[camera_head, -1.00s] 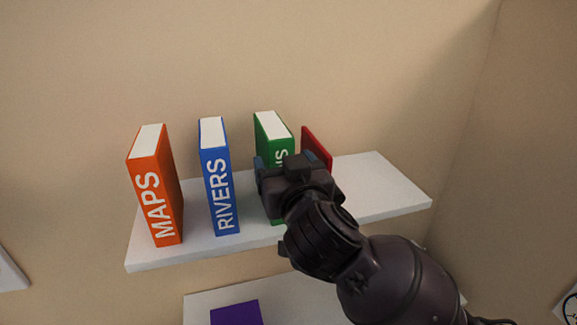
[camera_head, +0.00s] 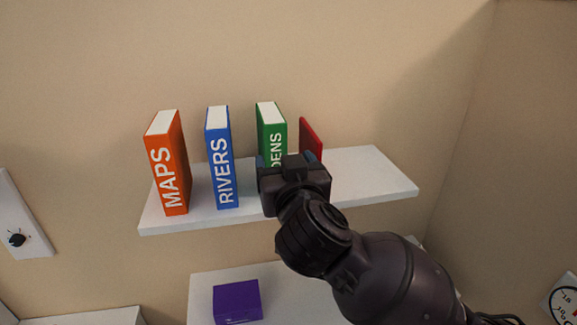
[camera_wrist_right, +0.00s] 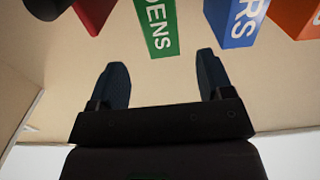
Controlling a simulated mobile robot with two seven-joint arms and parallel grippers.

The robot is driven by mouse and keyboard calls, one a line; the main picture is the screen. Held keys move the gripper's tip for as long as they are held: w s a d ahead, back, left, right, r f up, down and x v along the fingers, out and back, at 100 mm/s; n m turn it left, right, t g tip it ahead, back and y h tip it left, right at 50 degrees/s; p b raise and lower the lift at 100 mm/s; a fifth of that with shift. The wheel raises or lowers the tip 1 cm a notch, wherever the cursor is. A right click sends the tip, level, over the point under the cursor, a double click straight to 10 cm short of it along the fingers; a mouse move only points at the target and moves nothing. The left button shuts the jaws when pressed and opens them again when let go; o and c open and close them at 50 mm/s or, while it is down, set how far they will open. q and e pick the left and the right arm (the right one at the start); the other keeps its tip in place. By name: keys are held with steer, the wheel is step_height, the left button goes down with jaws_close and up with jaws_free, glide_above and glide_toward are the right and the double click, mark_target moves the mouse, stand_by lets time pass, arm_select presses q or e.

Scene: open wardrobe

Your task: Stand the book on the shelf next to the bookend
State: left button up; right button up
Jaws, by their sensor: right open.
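A green book (camera_head: 271,132) with the letters "DENS" showing on its spine stands upright on the upper white shelf (camera_head: 372,180). A thin red upright piece, which looks like the bookend (camera_head: 311,138), stands just right of it, with a gap between their tops. My right gripper (camera_head: 287,161) is in front of the green book and hides its lower part and the bookend's base. In the wrist view the right gripper (camera_wrist_right: 161,62) is open and empty; the green book (camera_wrist_right: 158,27) is ahead of its fingertips, apart from them. My left gripper is not in view.
A blue "RIVERS" book (camera_head: 221,160) and an orange "MAPS" book (camera_head: 169,165) stand left of the green book, spaced apart. The shelf's right end is clear. Below, a purple box (camera_head: 237,301) sits on a lower white surface (camera_head: 290,290).

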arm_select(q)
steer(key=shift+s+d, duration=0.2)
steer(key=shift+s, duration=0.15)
arm_select(e)
steer(key=shift+s, duration=0.3)
steer(key=shift+w+d, duration=0.1)
steer(key=s+d+f+m+t+h, duration=0.1)
steer(key=d+f+m+t+h, duration=0.45)
steer(key=d, duration=0.85)
steer(key=s+d+f+n+g+y, duration=0.2)
steer(key=s+d+f, duration=0.1)
steer(key=f, duration=0.5)
steer(key=s+d+f+n+g+y, duration=0.1)
steer(key=s+d+f, duration=0.2)
steer(key=f, duration=0.5)
steer(key=s+d+f+n+g+y, duration=0.2)
steer(key=s+f, duration=0.1)
steer(key=f, duration=0.5)
steer(key=s+d+f+m+g+h, duration=0.1)
steer(key=s+d+f+g+h, duration=0.1)
steer(key=s+d+f, duration=0.3)
steer(key=s+d+f+m+g+h, duration=0.1)
steer(key=s+d+f+g+h, duration=0.1)
steer(key=s+d+f+g, duration=0.2)
steer(key=s+d+f, duration=0.1)
steer(key=s+f, duration=0.2)
steer(key=f, duration=0.2)
steer(key=shift+f+g+h, duration=0.2)
steer(key=shift+g+h, duration=0.15)
